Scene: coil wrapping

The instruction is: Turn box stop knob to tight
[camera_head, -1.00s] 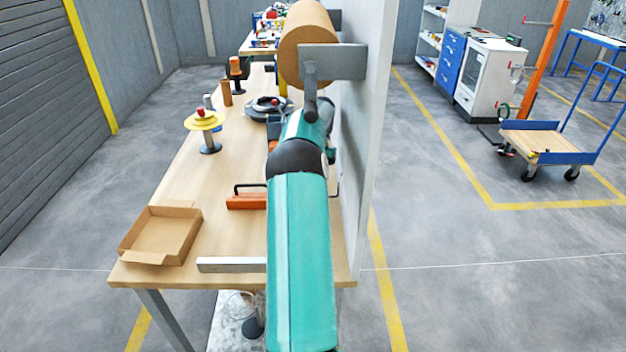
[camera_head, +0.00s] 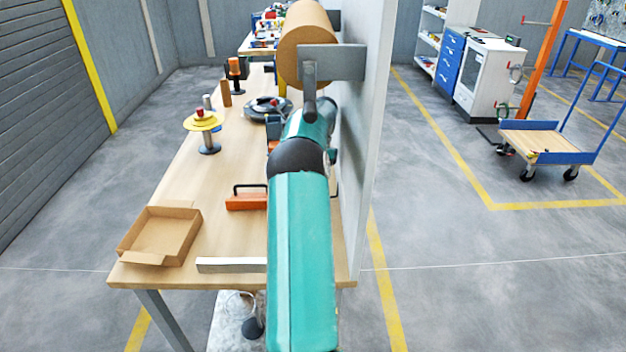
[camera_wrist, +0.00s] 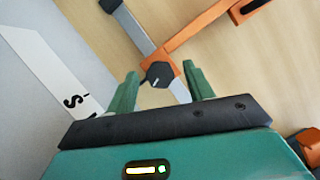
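A dark faceted knob (camera_wrist: 158,75) with a white pointer line sits at the end of an orange bar (camera_wrist: 196,28) in the wrist view, where a metal bar passes beneath. I take it for the box stop knob. My gripper (camera_wrist: 160,70) is open, with one green finger on each side of the knob. Gaps show between the fingers and the knob, so it is not gripped. A white label strip (camera_wrist: 52,72) with a black letter S and a mark lies left of the fingers. In the head view my arm hides the gripper and the knob.
The wooden workbench (camera_head: 185,185) holds an open cardboard box (camera_head: 160,235), a metal bar (camera_head: 230,265), an orange handled block (camera_head: 245,202) and a yellow-topped post (camera_head: 203,121). A large brown roll (camera_head: 303,42) hangs above my arm. A light upright panel (camera_head: 360,150) stands close on the right.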

